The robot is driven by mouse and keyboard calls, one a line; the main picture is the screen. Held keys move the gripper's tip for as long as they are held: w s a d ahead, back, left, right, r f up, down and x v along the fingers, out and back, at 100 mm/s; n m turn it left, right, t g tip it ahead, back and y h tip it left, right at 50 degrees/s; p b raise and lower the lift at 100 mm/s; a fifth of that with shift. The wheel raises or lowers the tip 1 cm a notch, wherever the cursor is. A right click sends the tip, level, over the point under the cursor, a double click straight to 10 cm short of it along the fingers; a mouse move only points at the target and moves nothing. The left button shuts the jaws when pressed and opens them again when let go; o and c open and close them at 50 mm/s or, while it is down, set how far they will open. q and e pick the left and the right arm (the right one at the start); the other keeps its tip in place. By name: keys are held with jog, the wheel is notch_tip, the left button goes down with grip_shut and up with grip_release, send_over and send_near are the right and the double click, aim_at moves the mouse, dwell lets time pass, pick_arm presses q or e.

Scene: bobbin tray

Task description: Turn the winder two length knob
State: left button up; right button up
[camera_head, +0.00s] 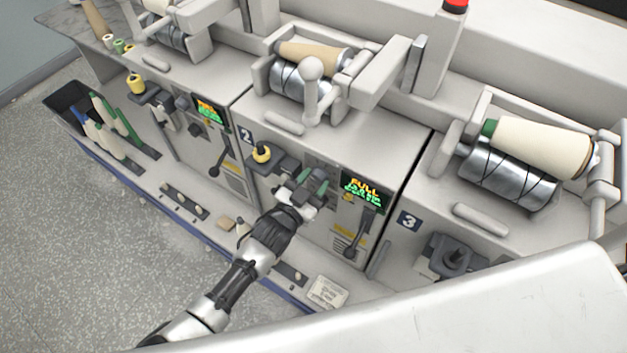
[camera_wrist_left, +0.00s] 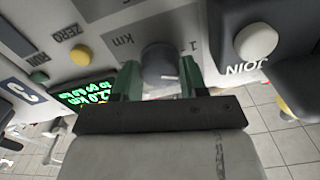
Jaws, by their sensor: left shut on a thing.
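Winder two (camera_head: 318,223) stands in the middle of the row and carries a number 2 plate. Its length knob (camera_wrist_left: 158,60) is dark and round, on a grey panel with "km" and "1" markings, in the left wrist view. In the head view my gripper hides the knob. My right gripper is not in view.
A white JOIN button (camera_wrist_left: 257,42) and a ZERO button (camera_wrist_left: 80,55) sit beside the knob. A lever (camera_head: 355,235) hangs below the display. A yellow bobbin (camera_head: 261,153) stands left of my gripper. Winder three's cone (camera_head: 540,147) is at right.

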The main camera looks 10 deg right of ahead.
pick_arm(q)
jog(key=n, duration=0.3)
jog(key=shift+f, duration=0.15)
jog(key=shift+n+b, duration=0.35)
jog(key=shift+n, duration=1.35)
jog(key=o, duration=0.9)
jog(key=b+v, duration=0.1)
jog(key=v, duration=1)
